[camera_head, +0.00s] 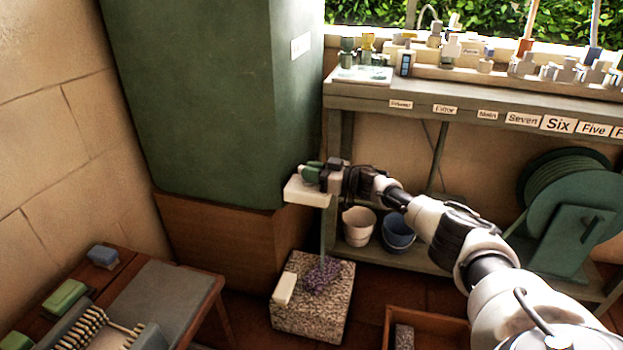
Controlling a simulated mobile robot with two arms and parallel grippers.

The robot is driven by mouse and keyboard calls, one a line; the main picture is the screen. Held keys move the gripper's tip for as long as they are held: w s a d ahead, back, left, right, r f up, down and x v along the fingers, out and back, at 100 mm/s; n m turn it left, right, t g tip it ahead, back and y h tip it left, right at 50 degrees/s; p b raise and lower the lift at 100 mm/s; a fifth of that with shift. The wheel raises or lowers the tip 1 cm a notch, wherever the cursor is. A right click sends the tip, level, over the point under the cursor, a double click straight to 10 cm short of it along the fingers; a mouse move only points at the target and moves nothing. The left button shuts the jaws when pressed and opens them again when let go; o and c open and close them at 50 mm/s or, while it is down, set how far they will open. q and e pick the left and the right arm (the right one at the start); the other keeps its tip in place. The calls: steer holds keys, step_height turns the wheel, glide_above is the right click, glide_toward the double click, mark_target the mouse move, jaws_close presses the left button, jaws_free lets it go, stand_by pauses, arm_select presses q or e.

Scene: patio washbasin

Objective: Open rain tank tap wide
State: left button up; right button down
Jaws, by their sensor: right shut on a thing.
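The rain tank (195,90) is a large dark green box on a wooden stand (215,240), left of centre. A small green tap handle (312,172) sits at its lower right corner, above a pale block (305,193). My right gripper (329,175) is at the tap, shut on its handle; its fingers hide part of it. A thin bluish-grey vertical streak (322,235) runs down from below the pale block to a purple patch on a speckled stone block (310,320). My left gripper is out of view.
A shelf bench (430,105) with labels and several small items stands behind. A white bucket (358,227) and a blue bucket (398,232) stand beneath it. A green hose reel (570,200) is at right, a side table (165,300) at lower left.

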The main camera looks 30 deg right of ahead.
steer(key=shift+f+n+g+y+b, duration=0.1)
steer(key=shift+n+g+y+b, duration=0.5)
steer(key=shift+y+b, duration=0.25)
steer(key=c, duration=1.1)
jaws_free()
steer(key=shift+o, duration=0.2)
steer(key=shift+d, duration=0.1)
steer(key=shift+s+d, duration=0.15)
steer(key=shift+s, duration=0.05)
steer(key=p+v, duration=0.3)
steer(key=v, duration=0.7)
steer(key=shift+d, duration=0.1)
